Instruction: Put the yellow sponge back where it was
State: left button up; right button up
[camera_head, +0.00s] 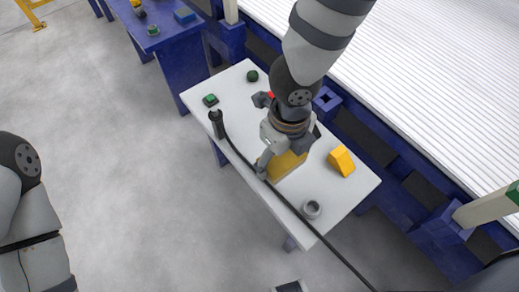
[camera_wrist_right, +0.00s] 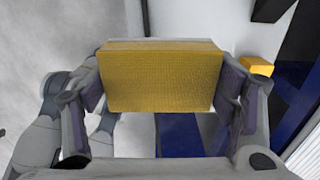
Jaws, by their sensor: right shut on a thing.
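The yellow sponge (camera_head: 287,166) is held in my right gripper (camera_head: 290,153) over the white table (camera_head: 237,87), near its front edge. In the wrist view, the sponge (camera_wrist_right: 160,78) is a wide yellow block spanning the space between the two fingers of the right gripper (camera_wrist_right: 162,88). Whether its underside touches the table is hidden. My left arm shows at the left edge of the head view, but its gripper is out of view.
A yellow-orange block (camera_head: 341,161) lies right of the sponge. A grey ring-shaped piece (camera_head: 312,209) stands near the near corner. A green-topped piece (camera_head: 210,100), a dark round piece (camera_head: 252,76) and a black cylinder (camera_head: 217,122) are at the left. A black cable (camera_head: 297,213) crosses the front.

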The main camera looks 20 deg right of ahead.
jog(key=b, duration=0.3)
send_over(263, 150)
jog(key=s, duration=0.2)
jog(key=f, duration=0.8)
jog(key=shift+w+a+f, duration=0.15)
jog(key=shift+a+f, duration=0.05)
jog(key=shift+a, duration=0.1)
pick_arm(q)
jog(key=shift+s+f+g, duration=0.15)
jog(key=shift+s+f, duration=0.3)
jog(key=shift+f, duration=0.25)
jog(key=shift+s+f+g, duration=0.15)
jog(key=shift+s+f, duration=0.25)
jog(key=shift+f, duration=0.25)
pick_arm(e)
jog(key=shift+f, duration=1.35)
jog(key=shift+f, duration=0.2)
jog(key=o, duration=1.1)
pick_arm(q)
jog(key=shift+f, duration=0.1)
